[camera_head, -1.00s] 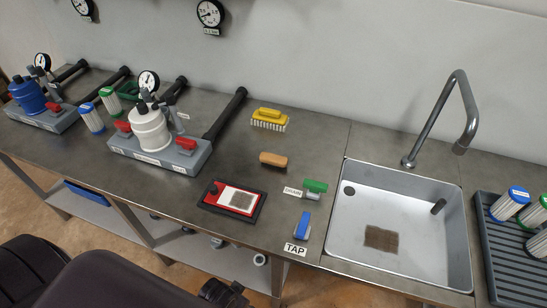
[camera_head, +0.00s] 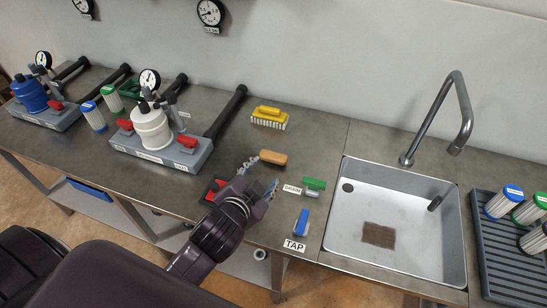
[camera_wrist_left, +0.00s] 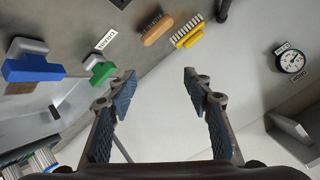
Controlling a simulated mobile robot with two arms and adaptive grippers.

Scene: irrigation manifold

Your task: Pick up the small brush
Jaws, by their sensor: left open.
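The small brush, a rounded tan-brown block (camera_head: 273,157), lies on the grey worktop in the middle of the head view. It also shows near the top of the left wrist view (camera_wrist_left: 157,29). A larger yellow brush with white bristles (camera_head: 269,117) lies behind it, seen in the left wrist view too (camera_wrist_left: 188,32). My left gripper (camera_head: 262,176) is open and empty, above the counter just in front of the small brush and apart from it. Its two fingers (camera_wrist_left: 160,78) are spread in the left wrist view. My right gripper is not in view.
A green-handled valve marked drain (camera_head: 313,185) and a blue tap handle (camera_head: 301,222) stand right of my gripper. The sink (camera_head: 395,262) is further right. A red-edged tray (camera_head: 212,190) is partly hidden by my gripper. A filter manifold (camera_head: 160,150) stands left.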

